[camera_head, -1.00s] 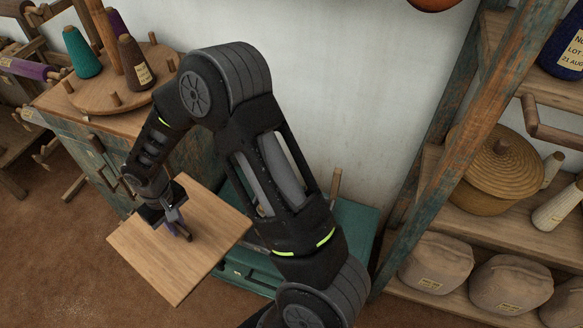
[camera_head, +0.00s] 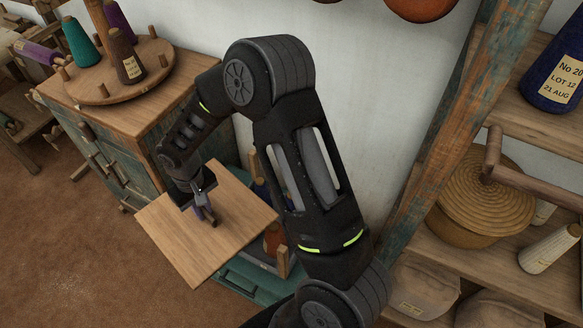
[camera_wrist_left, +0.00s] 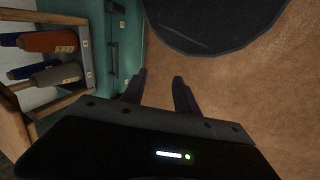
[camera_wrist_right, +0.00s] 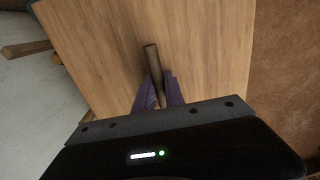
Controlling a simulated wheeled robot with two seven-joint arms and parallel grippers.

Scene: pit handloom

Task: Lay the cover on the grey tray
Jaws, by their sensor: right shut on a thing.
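The cover is a flat square wooden board (camera_head: 180,232) with a peg handle (camera_wrist_right: 151,62) standing up from its middle. My right gripper (camera_head: 206,211) is shut on this handle and holds the board in the air. In the right wrist view the fingers (camera_wrist_right: 158,95) close around the peg. The tray (camera_head: 258,262) is mostly hidden behind the board and my arm; a greyish edge shows, with cones in it. The left wrist view shows a tray with wooden sides (camera_wrist_left: 88,45) holding several cones. My left gripper (camera_wrist_left: 158,88) is open and empty over the floor.
A teal chest (camera_head: 232,284) stands low under the tray. A teal cabinet (camera_head: 165,125) with a round peg board (camera_head: 105,88) of cones stands at left. A shelf with a lidded basket (camera_head: 485,195) is at right. The floor at lower left is clear.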

